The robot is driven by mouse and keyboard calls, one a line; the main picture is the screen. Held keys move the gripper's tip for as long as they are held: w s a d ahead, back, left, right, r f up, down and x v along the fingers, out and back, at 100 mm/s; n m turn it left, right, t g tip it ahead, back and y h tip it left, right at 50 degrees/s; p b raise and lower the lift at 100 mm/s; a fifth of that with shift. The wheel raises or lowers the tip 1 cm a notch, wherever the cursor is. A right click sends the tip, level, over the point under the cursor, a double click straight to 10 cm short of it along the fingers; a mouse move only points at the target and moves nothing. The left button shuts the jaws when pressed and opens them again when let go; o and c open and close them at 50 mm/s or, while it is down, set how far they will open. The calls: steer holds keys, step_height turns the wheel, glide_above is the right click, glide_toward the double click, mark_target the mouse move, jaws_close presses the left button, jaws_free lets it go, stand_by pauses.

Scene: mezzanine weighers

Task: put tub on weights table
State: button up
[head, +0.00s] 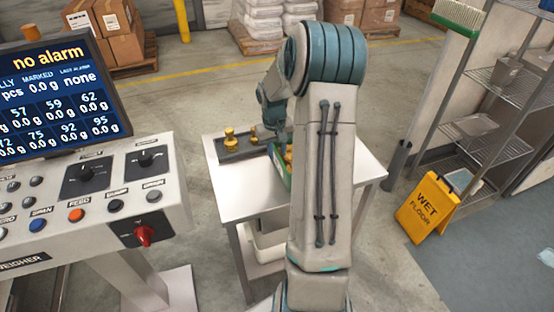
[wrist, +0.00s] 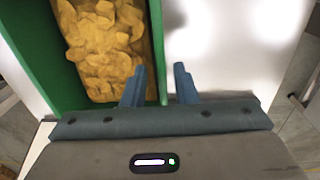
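The green tub (wrist: 25,28) holds yellow lumpy pieces (wrist: 105,45) and fills the upper left of the wrist view. In the head view a green strip of the tub (head: 275,157) shows beside my arm, which hides most of it. The tub appears to be on the white weights table (head: 236,181). Brass weights (head: 230,136) stand in a dark tray at the table's back left. My gripper (wrist: 160,80) is open. Its fingers sit either side of the tub's right wall, with gaps visible; the left finger is over the inside.
A weigher console (head: 90,190) with a screen stands at the left. A yellow wet floor sign (head: 428,207) and a wire shelf (head: 490,130) are at the right. Boxes on a pallet (head: 115,30) are at the back. The floor behind the table is clear.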

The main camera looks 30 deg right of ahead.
step_height(320, 180, up, 7)
steer(key=s+a+r+n+t, duration=0.1)
steer(key=s+a+r, duration=0.25)
steer(key=a, duration=0.25)
steer(key=s+a+r, duration=0.3)
steer(key=a+r, duration=0.2)
steer(key=a, duration=0.1)
steer(key=s+a+n+t, duration=0.1)
steer(key=s+a+t, duration=0.1)
steer(key=s+a, duration=0.9)
steer(key=s, duration=0.5)
steer(key=shift+r+n+y, duration=0.25)
steer(key=shift+n+y, duration=0.15)
steer(key=shift+a, duration=0.2)
